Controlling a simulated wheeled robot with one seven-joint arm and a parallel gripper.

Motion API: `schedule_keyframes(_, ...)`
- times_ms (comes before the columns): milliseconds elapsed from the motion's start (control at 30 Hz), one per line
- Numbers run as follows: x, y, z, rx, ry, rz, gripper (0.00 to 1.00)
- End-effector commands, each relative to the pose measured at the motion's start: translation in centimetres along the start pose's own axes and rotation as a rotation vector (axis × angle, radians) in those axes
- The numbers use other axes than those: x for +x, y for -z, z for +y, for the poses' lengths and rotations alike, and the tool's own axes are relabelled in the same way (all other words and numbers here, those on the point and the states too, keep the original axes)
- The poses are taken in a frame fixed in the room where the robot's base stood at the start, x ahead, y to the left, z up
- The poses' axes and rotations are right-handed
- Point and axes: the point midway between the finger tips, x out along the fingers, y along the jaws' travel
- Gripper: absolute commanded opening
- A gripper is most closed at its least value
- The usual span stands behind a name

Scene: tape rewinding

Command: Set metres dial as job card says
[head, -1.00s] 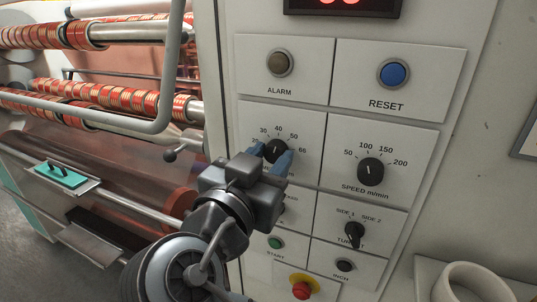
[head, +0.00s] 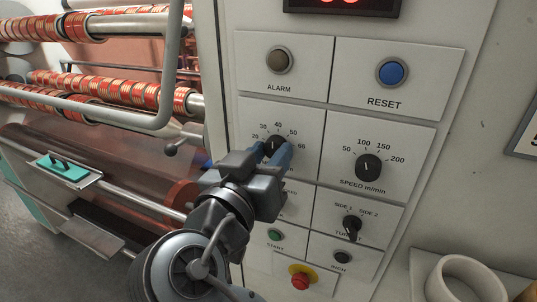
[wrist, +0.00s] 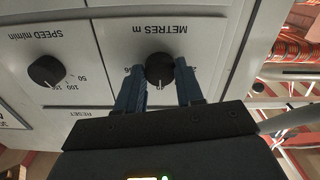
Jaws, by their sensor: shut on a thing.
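The metres dial (head: 276,146) is a black knob on the white control panel, with marks from about 20 to 60 showing around it in the head view. My gripper (head: 277,156) is shut on this knob, with one blue finger on each side. In the wrist view the metres dial (wrist: 159,68) sits upside down between the two fingers of my gripper (wrist: 160,88), under the label METRES m. Its pointer line points toward my gripper, near the top of the scale. Part of the scale is hidden by the fingers. The job card cannot be made out.
The speed dial (head: 368,167) is right of the metres dial. The alarm lamp (head: 279,61) and blue reset button (head: 392,72) are above. The turret switch (head: 352,228) and red stop button (head: 300,281) are below. Tape rolls (head: 110,87) are at left.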

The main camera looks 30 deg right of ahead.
Motion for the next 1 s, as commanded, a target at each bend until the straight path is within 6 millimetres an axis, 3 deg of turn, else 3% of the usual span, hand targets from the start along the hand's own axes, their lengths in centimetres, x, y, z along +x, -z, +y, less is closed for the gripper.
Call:
schedule_keyframes(33, 0.0, -0.2, 0.0, -0.002, -0.001, -0.003, 0.06)
schedule_keyframes(67, 0.0, -0.2, 0.0, -0.002, -0.001, -0.003, 0.38)
schedule_keyframes(300, 0.0, -0.1, 0.0, -0.001, 0.000, -0.002, 0.61)
schedule_keyframes(667, -0.7, -0.1, -0.1, 0.001, 0.003, 0.001, 0.62)
schedule_keyframes(1000, -6.0, -0.2, -0.1, 0.001, 0.003, -0.001, 0.62)
